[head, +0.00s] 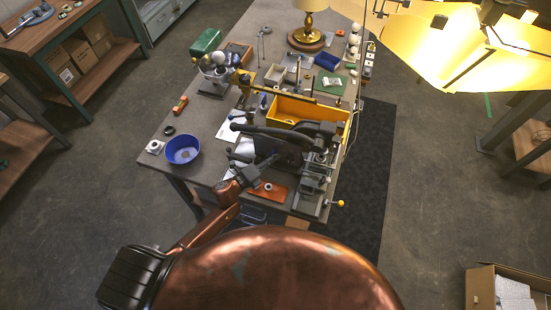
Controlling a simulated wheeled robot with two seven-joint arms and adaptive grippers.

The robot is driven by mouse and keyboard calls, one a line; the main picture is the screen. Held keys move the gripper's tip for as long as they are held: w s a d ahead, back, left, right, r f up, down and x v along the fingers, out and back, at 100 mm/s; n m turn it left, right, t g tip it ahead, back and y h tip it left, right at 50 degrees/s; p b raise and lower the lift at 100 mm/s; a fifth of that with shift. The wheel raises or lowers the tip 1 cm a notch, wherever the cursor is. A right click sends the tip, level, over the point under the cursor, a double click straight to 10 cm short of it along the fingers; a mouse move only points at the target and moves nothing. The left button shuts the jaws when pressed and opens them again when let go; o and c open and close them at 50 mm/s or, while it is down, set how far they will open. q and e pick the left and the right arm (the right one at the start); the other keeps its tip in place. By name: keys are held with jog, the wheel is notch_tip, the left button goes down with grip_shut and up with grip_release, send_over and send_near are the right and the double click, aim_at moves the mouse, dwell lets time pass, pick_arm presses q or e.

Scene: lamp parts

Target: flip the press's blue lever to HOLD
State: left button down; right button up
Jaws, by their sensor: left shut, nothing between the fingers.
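A dark grey machine that looks like the press (318,172) stands at the near right corner of the grey workbench (190,118). A yellow-knobbed handle (340,203) sticks out at its near right end. I cannot clearly make out the blue lever or its setting from this height. My right gripper is not in view.
A blue bowl (183,149) sits on the bench's left side. A yellow bin (327,112) is behind the machine, and an orange tray (268,190) is near my left gripper. An open carton (482,290) is on the floor.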

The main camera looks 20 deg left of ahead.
pick_arm(q)
jog(key=shift+a, duration=0.1)
jog(key=shift+a+r+n+t+h+b, duration=0.15)
jog(key=shift+a+n+t+h+b, duration=0.2)
jog(key=shift+n+b, duration=0.7)
jog(key=a+n+t+b, duration=0.1)
jog(key=n+b, duration=0.1)
jog(key=a+n+t+b, duration=0.1)
jog(key=a+n+b, duration=0.1)
jog(key=a+n+t+h+b, duration=0.1)
jog(key=n+b, duration=0.1)
jog(key=shift+w+a+r+n, duration=0.1)
jog(key=shift+a+r+n, duration=0.05)
jog(key=shift+r+n, duration=0.25)
jog(key=shift+a+t, duration=0.15)
jog(key=shift+t, duration=0.2)
jog(key=shift+a+b, duration=0.2)
jog(key=shift+b, duration=0.2)
jog(key=shift+a, duration=0.1)
